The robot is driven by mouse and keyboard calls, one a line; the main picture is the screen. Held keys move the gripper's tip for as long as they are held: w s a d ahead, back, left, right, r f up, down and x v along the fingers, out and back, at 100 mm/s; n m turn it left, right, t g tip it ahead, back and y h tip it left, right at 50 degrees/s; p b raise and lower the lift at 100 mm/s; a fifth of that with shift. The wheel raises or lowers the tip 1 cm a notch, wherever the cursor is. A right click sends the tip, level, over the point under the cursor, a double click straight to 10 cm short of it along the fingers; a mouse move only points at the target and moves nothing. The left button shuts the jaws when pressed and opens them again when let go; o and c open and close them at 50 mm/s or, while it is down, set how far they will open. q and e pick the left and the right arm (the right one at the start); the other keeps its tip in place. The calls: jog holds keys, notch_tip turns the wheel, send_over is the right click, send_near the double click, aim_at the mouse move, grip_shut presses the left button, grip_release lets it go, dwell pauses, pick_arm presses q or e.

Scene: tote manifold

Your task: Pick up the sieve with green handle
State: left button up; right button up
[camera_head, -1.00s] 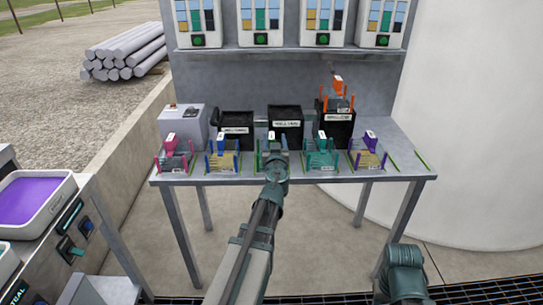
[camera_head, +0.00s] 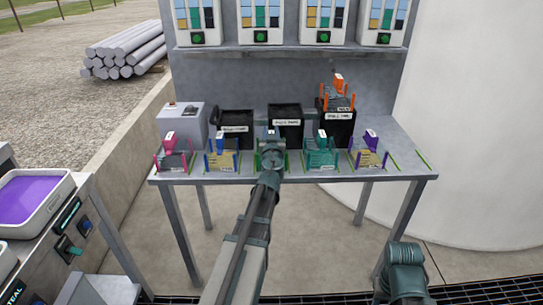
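My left gripper (camera_head: 271,142) is over the middle slot at the table's front edge, between green posts (camera_head: 258,161). My wrist covers its fingers and most of what stands in that slot, so I cannot tell whether it is open or holds a sieve, nor see a green handle there. A teal-green sieve (camera_head: 322,146) stands in its rack just right of the gripper, apart from it. My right gripper is out of view; only part of my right arm shows at the lower right.
The table (camera_head: 410,174) also bears a pink sieve (camera_head: 170,146), a blue-handled one (camera_head: 219,146) and a purple-handled one (camera_head: 371,145). Black bins (camera_head: 286,117) stand behind, with an orange sieve (camera_head: 338,97) at the right one. Dispensers (camera_head: 260,22) line the shelf above.

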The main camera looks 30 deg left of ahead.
pick_arm(q)
grip_shut()
dwell(1.1)
